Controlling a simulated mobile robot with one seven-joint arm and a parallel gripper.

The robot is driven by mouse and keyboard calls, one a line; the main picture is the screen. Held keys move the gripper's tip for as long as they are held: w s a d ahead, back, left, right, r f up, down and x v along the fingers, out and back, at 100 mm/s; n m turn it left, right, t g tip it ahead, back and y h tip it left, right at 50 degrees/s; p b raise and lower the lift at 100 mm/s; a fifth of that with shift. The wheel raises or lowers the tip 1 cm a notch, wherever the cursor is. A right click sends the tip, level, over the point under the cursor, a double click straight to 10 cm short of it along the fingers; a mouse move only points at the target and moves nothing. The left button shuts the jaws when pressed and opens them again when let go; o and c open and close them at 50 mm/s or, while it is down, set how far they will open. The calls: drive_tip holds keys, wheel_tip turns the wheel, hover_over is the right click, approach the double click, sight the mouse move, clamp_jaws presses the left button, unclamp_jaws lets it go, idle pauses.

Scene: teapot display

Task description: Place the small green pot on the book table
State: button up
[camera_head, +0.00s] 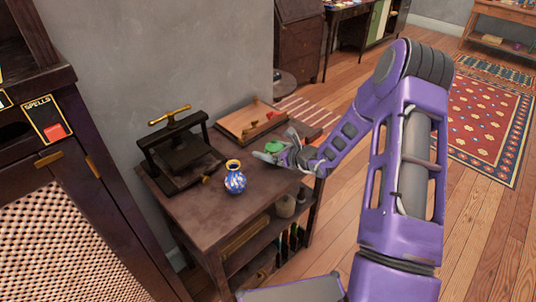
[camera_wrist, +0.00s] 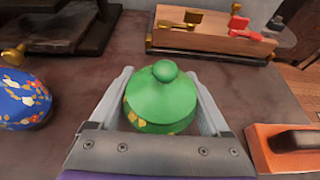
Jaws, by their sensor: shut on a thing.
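The small green pot (camera_wrist: 162,97) has a round lid with a knob and yellow patches on its side. My gripper (camera_head: 268,153) is shut on it, with one finger on each side of the pot in the wrist view (camera_wrist: 165,100). In the head view the pot (camera_head: 274,147) shows at the right part of the dark wooden table (camera_head: 205,205). The pot is upright at or just above the tabletop; I cannot tell if its base touches, as the gripper hides it.
A blue patterned vase (camera_head: 235,180) stands left of my gripper. A black press (camera_head: 180,150) and a wooden board (camera_head: 250,120) with red pieces are at the back. An orange block (camera_wrist: 285,148) lies at the right. The table's front middle is bare.

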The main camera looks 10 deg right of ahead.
drive_tip(key=shift+f, duration=0.65)
drive_tip(key=shift+f, duration=0.2)
drive_tip(key=o, duration=1.4)
drive_tip(key=shift+r, duration=0.1)
drive_tip(key=shift+r, duration=0.2)
drive_tip(key=p+v, duration=0.1)
drive_tip(key=v, duration=1.1)
drive_tip(key=shift+f, duration=0.15)
